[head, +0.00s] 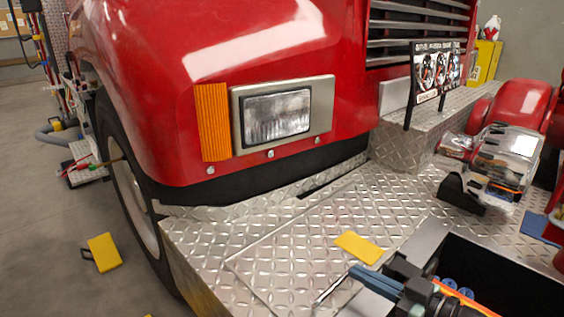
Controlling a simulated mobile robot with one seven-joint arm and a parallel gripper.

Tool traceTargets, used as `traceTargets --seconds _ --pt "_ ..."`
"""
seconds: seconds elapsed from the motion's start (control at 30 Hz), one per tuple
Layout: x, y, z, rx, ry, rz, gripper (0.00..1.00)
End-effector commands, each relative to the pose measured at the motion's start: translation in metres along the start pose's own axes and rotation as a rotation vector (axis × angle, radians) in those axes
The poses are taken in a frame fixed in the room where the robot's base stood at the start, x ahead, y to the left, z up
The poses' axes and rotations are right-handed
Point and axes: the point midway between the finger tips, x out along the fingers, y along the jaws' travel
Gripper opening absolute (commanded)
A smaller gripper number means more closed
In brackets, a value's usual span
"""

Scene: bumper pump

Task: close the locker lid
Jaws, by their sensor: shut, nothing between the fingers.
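The silver diamond-plate deck (200,240) holds an open dark locker (520,285) with a metal rim at the lower right. A flat diamond-plate panel (290,255) with a visible seam lies to its left. I cannot tell whether this panel is the locker lid; no raised lid is clearly visible. A thin chrome bar (329,290) shows near the panel's front edge. My gripper (358,274) is shut and empty, with its blue-grey fingers pointing left over the panel, in front of the yellow pad. I cannot tell whether it touches anything. My gripper's black body hides part of the locker.
A yellow pad (357,247) lies on the deck. Blue round items (457,288) show inside the locker. A chrome device (503,160) stands on the right of the deck. The red truck front (220,60) rises behind. A yellow block (104,252) lies on the floor.

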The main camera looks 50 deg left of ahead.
Motion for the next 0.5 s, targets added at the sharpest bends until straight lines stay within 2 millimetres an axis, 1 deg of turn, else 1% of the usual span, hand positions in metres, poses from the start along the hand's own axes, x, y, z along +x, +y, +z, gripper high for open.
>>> traceTargets --seconds 0.03,0.1,0.3,0.5 --pt "0.002 -0.001 0.014 0.005 -0.008 -0.002 0.0" --pt "0.003 -0.001 0.018 0.007 -0.01 -0.003 0.0" --pt "0.004 -0.002 0.025 0.008 -0.012 -0.004 0.0" --pt "0.004 -0.002 0.026 0.009 -0.013 -0.005 0.0"
